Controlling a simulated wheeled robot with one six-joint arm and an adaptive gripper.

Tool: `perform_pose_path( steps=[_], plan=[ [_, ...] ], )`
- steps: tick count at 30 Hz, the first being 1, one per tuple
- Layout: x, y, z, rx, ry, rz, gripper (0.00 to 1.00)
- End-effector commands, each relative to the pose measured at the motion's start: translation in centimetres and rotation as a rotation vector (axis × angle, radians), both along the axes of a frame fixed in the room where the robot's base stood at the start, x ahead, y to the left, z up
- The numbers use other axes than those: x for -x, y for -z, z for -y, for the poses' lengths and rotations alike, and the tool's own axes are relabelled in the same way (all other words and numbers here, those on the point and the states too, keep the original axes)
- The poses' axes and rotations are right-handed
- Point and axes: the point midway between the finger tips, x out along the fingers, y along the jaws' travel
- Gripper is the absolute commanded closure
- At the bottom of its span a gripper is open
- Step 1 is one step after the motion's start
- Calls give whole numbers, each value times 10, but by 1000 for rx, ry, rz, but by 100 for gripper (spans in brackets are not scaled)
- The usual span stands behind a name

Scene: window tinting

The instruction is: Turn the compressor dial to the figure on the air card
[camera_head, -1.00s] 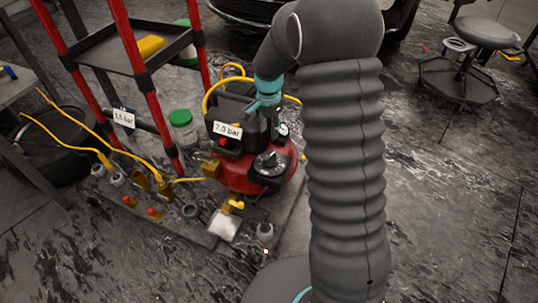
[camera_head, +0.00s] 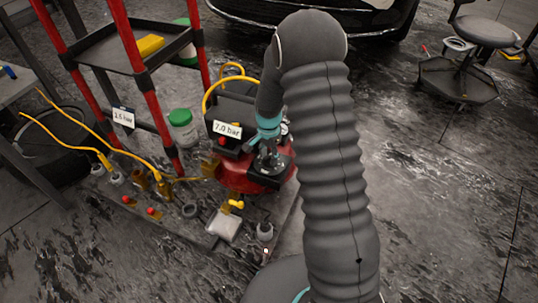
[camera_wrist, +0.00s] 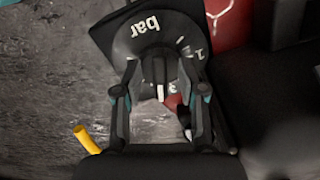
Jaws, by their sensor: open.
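The red compressor (camera_head: 237,180) stands on a mat left of my arm. Its black dial plate (camera_wrist: 140,35) shows "bar" and a few figures in the wrist view. A dark knob (camera_wrist: 158,70) with a white pointer mark stands on it. My gripper (camera_wrist: 161,100) is open over the dial, one finger on each side of the knob, with visible gaps. In the head view my gripper (camera_head: 268,163) covers most of the dial. A white card (camera_head: 227,128) on the compressor reads "7.0 bar". Another card (camera_head: 123,117) on the red-posted cart ends in ".5 bar"; its first digit is unclear.
The red-posted cart (camera_head: 125,45) stands behind and left. Yellow hoses (camera_head: 75,125) run to fittings on the mat. A green-lidded jar (camera_head: 183,127) stands left of the compressor.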

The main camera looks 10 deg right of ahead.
Motion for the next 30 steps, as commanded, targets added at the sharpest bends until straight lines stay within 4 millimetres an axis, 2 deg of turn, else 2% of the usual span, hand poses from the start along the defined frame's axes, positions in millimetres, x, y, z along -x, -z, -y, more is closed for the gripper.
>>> perform_pose_path(
  steps=[6, 11, 23, 30],
  plan=[
    [0, 0, 0, 0, 0, 0, 59],
    [0, 0, 0, 0, 0, 0, 99],
    [0, 0, 0, 0, -29, 0, 100],
    [1, 1, 1, 0, -153, 0, 100]
  ],
)
